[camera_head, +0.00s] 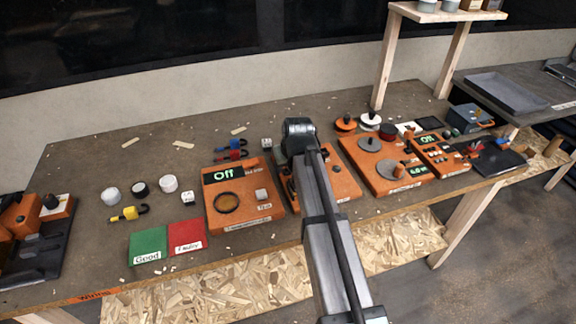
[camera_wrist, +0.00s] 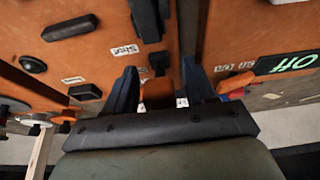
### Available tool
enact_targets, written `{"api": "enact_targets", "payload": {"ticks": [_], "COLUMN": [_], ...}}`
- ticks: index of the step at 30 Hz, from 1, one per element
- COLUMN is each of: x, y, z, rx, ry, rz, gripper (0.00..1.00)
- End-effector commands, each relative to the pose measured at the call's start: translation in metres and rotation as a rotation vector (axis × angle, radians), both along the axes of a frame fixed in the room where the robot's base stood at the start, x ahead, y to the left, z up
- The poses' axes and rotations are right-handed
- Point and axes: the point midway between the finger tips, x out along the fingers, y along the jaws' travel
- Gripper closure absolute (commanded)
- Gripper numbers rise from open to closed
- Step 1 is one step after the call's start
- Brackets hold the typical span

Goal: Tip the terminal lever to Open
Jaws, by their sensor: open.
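In the wrist view my gripper (camera_wrist: 160,88) is open, with its two dark blue fingers apart above an orange panel (camera_wrist: 85,40). A black lever-like bar (camera_wrist: 147,18) stands just beyond the fingertips, near a small white label (camera_wrist: 125,50) that seems to read "Shut". A smaller dark part (camera_wrist: 160,62) and an orange piece (camera_wrist: 157,92) show between the fingers. I cannot tell whether a finger touches the bar, nor which way it is tipped. In the head view my arm covers much of the middle orange panel (camera_head: 340,180), and the fingers are hidden.
An orange panel with a green "Off" display (camera_head: 222,175) stands left of my arm. Another orange panel with round discs (camera_head: 375,165) stands to the right. Green (camera_head: 148,243) and red (camera_head: 187,236) squares, pale pucks and small locks lie at the left. The bench's back strip is mostly clear.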

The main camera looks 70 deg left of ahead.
Motion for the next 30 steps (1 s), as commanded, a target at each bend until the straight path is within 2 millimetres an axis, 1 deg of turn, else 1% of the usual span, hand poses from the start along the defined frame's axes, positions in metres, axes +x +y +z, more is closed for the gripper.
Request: {"api": "enact_targets", "payload": {"ticks": [5,22,30], "x": [0.0,0.0,0.0], "y": [-0.0001,-0.0003,-0.0002], "z": [0.0001,0.0001,0.0001], "rx": [0.0,-0.001,-0.001], "ry": [0.0,0.0,0.0], "rz": [0.0,0.0,0.0], "gripper": [0.46,1.0,1.0]}}
